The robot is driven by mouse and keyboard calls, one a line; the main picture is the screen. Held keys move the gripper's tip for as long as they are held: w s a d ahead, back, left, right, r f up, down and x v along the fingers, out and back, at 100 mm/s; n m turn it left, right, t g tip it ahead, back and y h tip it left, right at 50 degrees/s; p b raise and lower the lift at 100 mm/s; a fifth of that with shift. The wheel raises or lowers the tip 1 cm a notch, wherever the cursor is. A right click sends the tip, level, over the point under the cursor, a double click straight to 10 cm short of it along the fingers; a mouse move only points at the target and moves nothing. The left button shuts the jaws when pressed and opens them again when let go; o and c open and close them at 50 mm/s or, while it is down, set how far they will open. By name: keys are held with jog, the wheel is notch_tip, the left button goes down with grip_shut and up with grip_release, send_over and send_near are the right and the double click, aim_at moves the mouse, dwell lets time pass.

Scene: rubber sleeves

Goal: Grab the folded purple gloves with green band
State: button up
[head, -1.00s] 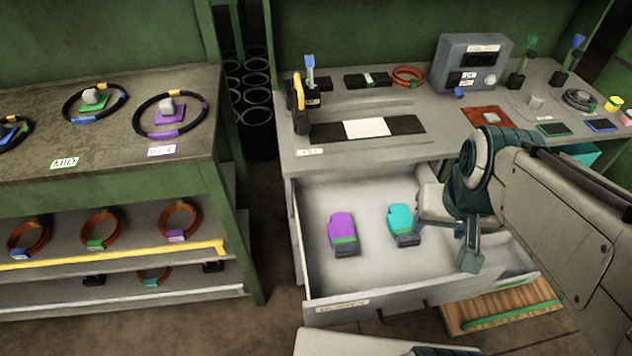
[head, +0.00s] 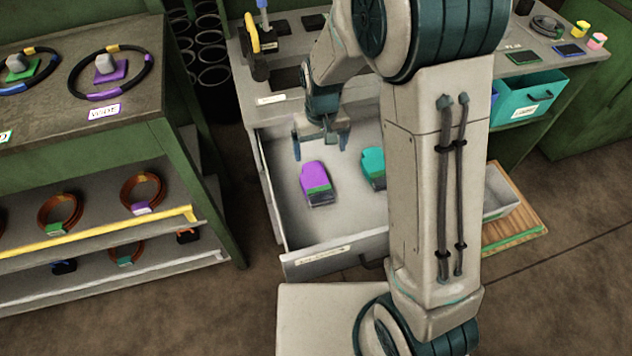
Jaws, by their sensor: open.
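The folded purple gloves with a green band (head: 315,178) lie flat in the open drawer (head: 349,250), left of centre. Their dark cuff end points toward the drawer front. A folded teal pair with a green band (head: 373,165) lies to their right, partly hidden by my arm. My gripper (head: 321,149) is open and empty over the back of the drawer. It is just behind the purple gloves in the picture, fingers pointing down, and appears apart from them.
The drawer walls surround the gloves, with bare floor around the purple pair. The workbench (head: 270,88) stands behind. A shelf unit (head: 120,120) with cable rings is at left. A teal bin (head: 528,97) is at right.

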send_over(317, 184)
notch_tip(317, 184, down, 10)
jog(key=shift+w+r+b, duration=0.1)
jog(key=shift+r+b, duration=0.15)
jog(key=shift+b, duration=0.05)
jog(key=shift+f, duration=3.1)
jog(key=c, duration=1.1)
